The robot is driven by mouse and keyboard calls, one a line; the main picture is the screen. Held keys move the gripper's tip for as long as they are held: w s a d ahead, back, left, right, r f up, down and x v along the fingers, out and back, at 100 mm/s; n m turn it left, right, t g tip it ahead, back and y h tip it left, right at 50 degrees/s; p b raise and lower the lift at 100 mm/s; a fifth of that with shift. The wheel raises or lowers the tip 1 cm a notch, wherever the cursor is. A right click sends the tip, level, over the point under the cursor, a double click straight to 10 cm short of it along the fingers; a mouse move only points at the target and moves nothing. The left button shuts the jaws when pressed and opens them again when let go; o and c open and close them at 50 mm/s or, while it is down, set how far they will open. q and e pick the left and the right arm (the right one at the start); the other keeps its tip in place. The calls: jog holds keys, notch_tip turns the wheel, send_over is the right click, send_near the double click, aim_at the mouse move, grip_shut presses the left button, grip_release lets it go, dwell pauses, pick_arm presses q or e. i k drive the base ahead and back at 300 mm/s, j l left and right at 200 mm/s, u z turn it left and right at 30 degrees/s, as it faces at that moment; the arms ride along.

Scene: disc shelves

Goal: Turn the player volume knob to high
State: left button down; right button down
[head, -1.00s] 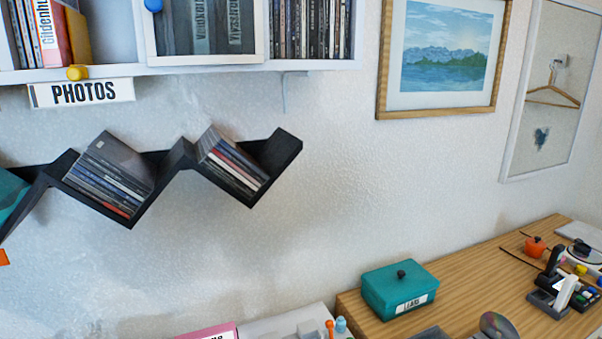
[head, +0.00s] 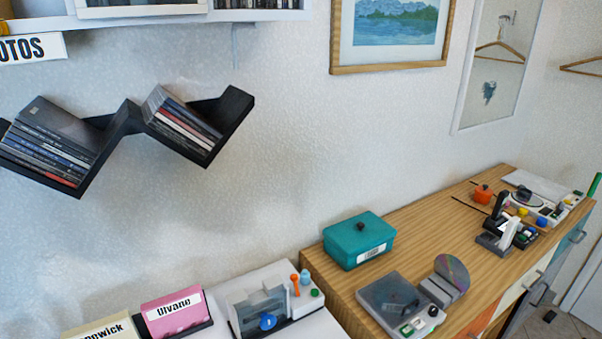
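I cannot tell for sure which device is the player or which knob is its volume knob. A pale device with a clear cover (head: 258,308) stands on the white surface at the bottom, with a blue knob (head: 267,322), an orange lever and a green button. A white device with coloured buttons (head: 540,208) lies at the far right. Neither gripper is in view.
A teal lidded box (head: 359,240) stands on the wooden cabinet (head: 330,278) near the wall. A disc (head: 452,271) stands in a grey holder. A black joystick-like unit (head: 502,225) and an orange pot (head: 483,194) are farther back. A black zigzag shelf (head: 232,112) holds disc cases.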

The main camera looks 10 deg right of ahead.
aim_at(433, 311)
jog(key=z, duration=1.2)
